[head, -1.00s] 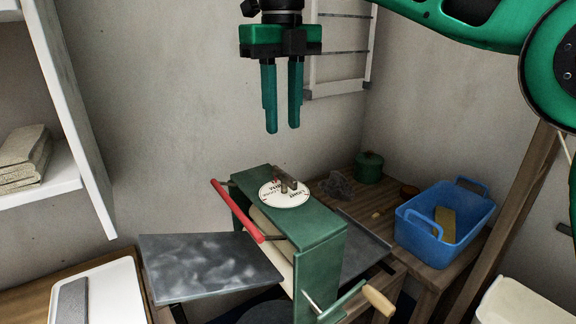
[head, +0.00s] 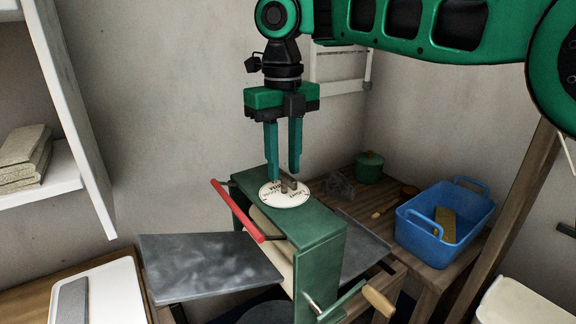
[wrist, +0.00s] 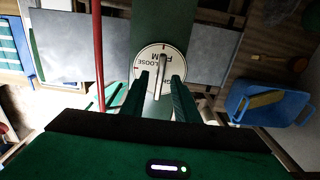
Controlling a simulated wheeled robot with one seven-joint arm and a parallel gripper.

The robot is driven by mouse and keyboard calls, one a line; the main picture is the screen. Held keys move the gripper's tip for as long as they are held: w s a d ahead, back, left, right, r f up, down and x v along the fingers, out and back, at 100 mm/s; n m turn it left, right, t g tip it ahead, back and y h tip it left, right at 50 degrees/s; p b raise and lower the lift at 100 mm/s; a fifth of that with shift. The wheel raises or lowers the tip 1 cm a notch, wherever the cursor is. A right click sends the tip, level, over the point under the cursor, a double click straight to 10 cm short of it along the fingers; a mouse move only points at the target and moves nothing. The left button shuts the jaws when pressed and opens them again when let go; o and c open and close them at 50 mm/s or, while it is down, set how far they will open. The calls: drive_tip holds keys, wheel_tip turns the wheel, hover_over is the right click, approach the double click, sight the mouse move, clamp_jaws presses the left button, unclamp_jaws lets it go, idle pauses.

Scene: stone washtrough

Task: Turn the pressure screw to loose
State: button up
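The pressure screw (head: 289,186) is a brown-grey bar knob standing on a round white dial (head: 270,197) on top of the green mangle frame (head: 319,228). In the wrist view the screw (wrist: 161,72) is a narrow upright bar, and the dial (wrist: 143,62) shows LOOSE at its left and part of another word. My gripper (head: 283,176) is open, pointing down just above the dial. In the wrist view its fingertips (wrist: 160,76) lie on either side of the bar, with gaps showing. Whether they reach down to the bar's height I cannot tell.
A red lever (head: 237,210) runs along the frame's left side. A crank with a wooden handle (head: 378,301) sticks out at the front right. Grey boards (head: 208,266) flank the frame. A blue tub (head: 445,225) and a green pot (head: 369,167) stand on the bench at right.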

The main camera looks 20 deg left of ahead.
drive_tip(key=shift+f, duration=0.35)
